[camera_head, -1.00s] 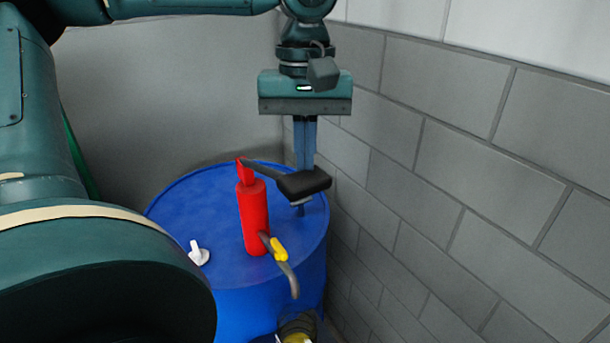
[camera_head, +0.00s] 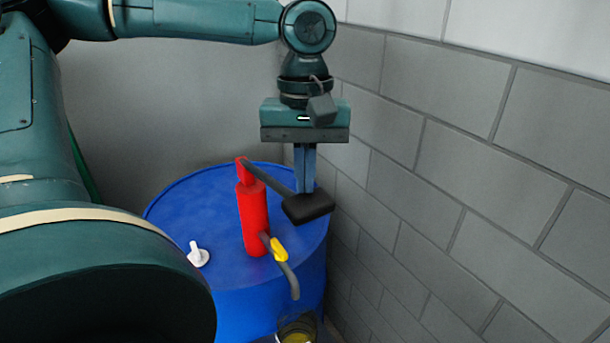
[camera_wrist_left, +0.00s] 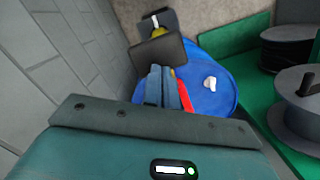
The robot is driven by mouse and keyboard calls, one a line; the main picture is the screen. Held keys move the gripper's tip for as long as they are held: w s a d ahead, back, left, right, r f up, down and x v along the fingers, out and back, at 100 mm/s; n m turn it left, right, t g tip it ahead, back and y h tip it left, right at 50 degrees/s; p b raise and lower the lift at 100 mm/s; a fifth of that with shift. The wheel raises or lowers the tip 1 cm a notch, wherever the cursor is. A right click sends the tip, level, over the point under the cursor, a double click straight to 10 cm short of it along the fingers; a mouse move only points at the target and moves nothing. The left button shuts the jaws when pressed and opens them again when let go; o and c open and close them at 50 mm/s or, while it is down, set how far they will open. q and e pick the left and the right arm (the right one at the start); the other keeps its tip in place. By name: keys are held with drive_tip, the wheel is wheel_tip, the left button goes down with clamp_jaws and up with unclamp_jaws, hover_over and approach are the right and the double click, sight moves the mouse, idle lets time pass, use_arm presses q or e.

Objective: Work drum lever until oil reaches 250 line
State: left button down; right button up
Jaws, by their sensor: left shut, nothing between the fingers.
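The red drum pump (camera_head: 254,218) stands upright on the blue drum (camera_head: 185,215). Its dark lever (camera_head: 271,180) slopes down to the right and ends in a wide black handle (camera_head: 307,207). My left gripper (camera_head: 305,188) points down with its fingers shut and empty, right at the handle; whether they touch it I cannot tell. The wrist view also shows the fingers (camera_wrist_left: 163,88) and the handle (camera_wrist_left: 158,52). A curved grey spout with a yellow part (camera_head: 279,250) hangs over a clear vessel (camera_head: 297,329) with yellowish oil; its lines cannot be read. My right gripper is out of view.
A grey block wall (camera_head: 450,180) stands close on the right of the drum. A white cap (camera_head: 198,255) sits on the drum top. The wrist view shows a green surface (camera_wrist_left: 262,110) with dark and grey spools (camera_wrist_left: 300,95).

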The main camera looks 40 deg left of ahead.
use_arm(q)
drive_tip(key=shift+w+a+r, duration=0.25)
drive_tip(key=shift+w+a, duration=0.25)
drive_tip(key=shift+w, duration=0.1)
drive_tip(key=shift+w+a+r, duration=0.2)
drive_tip(key=shift+w+a, duration=0.3)
drive_tip(key=shift+w, duration=0.05)
wheel_tip(320, 180, up, 13)
drive_tip(key=w, duration=0.1)
drive_tip(key=shift+a, duration=0.45)
